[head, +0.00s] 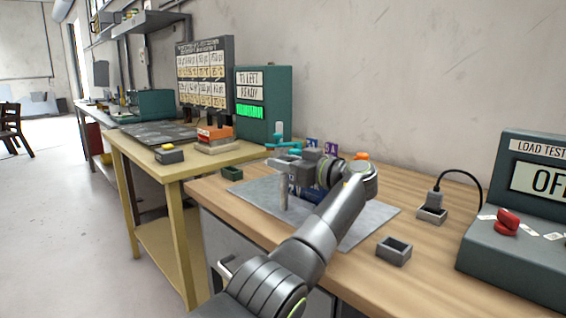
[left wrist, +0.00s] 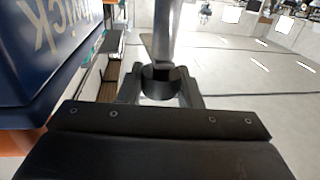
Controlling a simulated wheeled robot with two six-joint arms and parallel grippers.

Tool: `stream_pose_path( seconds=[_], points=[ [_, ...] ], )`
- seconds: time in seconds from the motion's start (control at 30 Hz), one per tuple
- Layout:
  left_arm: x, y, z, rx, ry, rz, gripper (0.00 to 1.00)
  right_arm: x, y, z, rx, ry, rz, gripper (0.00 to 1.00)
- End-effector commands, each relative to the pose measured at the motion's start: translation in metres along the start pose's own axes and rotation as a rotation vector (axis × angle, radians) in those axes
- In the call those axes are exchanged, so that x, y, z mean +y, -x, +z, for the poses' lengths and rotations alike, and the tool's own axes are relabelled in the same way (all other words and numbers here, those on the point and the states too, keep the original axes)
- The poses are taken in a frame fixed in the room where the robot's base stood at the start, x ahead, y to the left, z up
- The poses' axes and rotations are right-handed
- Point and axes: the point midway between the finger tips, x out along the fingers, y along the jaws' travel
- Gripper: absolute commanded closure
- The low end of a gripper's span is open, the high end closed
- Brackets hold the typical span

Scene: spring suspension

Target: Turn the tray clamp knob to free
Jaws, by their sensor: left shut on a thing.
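My left gripper (head: 284,162) is at the top of an upright grey metal post (head: 283,192) on the grey mat at the middle of the bench. In the left wrist view its two dark fingers are shut on a dark round piece (left wrist: 160,82), which looks like the clamp knob, with the metal post (left wrist: 168,30) running from it. In the head view the gripper hides this piece. I cannot tell which way the knob is turned. A dark blue block with white letters (left wrist: 38,50) is close beside the gripper. My right gripper is not in view.
The grey mat (head: 360,225) lies on the wooden bench. A small open grey box (head: 394,251), a plug in its socket (head: 432,208) and a load tester with a red knob (head: 507,222) are to the right. A dark green box (head: 232,173) is at the left.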

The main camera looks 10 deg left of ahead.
Motion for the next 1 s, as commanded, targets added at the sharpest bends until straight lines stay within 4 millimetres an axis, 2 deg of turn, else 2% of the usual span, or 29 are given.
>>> stream_pose_path(
  seconds=[0.1,0.13,0.3,0.57,0.67,0.87,1.0],
  points=[
    [0.000,0.000,0.000,-0.002,-0.001,0.001,1.00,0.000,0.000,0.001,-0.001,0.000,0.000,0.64],
    [0.000,0.000,0.000,-0.002,-0.001,0.001,0.67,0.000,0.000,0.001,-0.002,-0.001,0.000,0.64],
    [0.000,-0.001,0.000,-0.002,-0.001,0.000,0.47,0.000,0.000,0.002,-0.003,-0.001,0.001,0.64],
    [0.000,0.000,-0.001,-0.001,0.000,0.000,0.47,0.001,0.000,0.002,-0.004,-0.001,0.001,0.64],
    [0.000,0.000,-0.009,0.000,0.001,0.000,0.47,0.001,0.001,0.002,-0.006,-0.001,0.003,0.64],
    [0.000,0.000,-0.046,0.001,0.002,0.000,0.47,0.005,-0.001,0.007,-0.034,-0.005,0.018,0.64],
    [0.000,-0.001,-0.073,0.001,0.001,0.000,0.47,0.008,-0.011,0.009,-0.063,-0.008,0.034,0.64]
  ],
)
